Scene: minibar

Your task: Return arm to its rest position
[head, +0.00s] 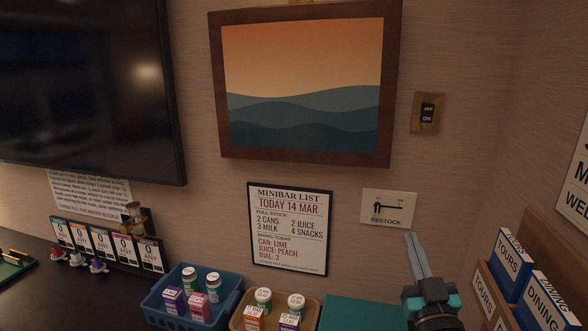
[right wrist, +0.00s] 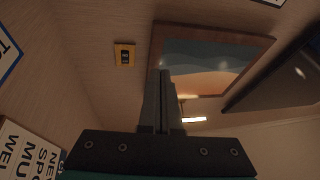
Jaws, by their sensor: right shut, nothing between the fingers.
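My right gripper (head: 416,258) is at the lower right of the head view, pointing up towards the wall, just right of the restock plate (head: 388,209). Its two fingers are together with nothing between them. In the right wrist view the closed fingers (right wrist: 164,100) point up, with the framed picture (right wrist: 215,62) beyond them. My left gripper is in neither view.
A blue basket (head: 231,300) and a tan tray (head: 240,322) hold cans and cartons at the bottom. A teal surface (head: 362,312) lies beside my right gripper. A wooden rack (head: 546,232) with brochures stands right. A minibar list (head: 289,228) hangs on the wall.

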